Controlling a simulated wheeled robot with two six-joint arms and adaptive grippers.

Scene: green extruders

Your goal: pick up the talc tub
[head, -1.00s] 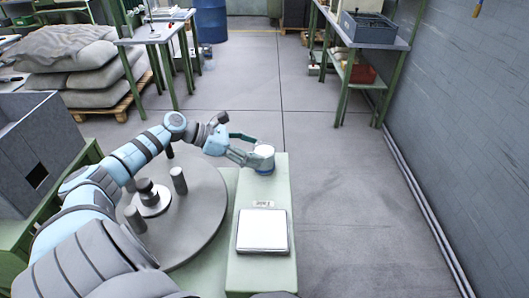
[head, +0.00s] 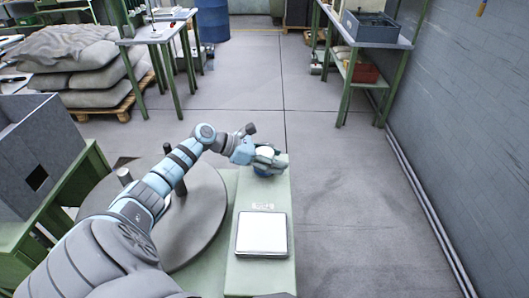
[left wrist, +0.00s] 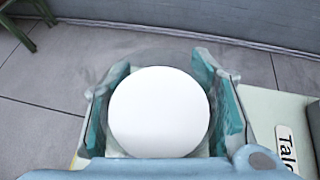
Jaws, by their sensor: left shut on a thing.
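The gripper hides part of the tub in the head view. I cannot tell whether the tub is off the bench. My right gripper is not in view.
A square white plate (head: 262,234) lies on the bench nearer me, with a small label (head: 263,206) beyond it; the label reads "Talc" in the left wrist view. A round grey turntable (head: 205,215) with upright posts is to the left. Open floor lies right of the bench.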

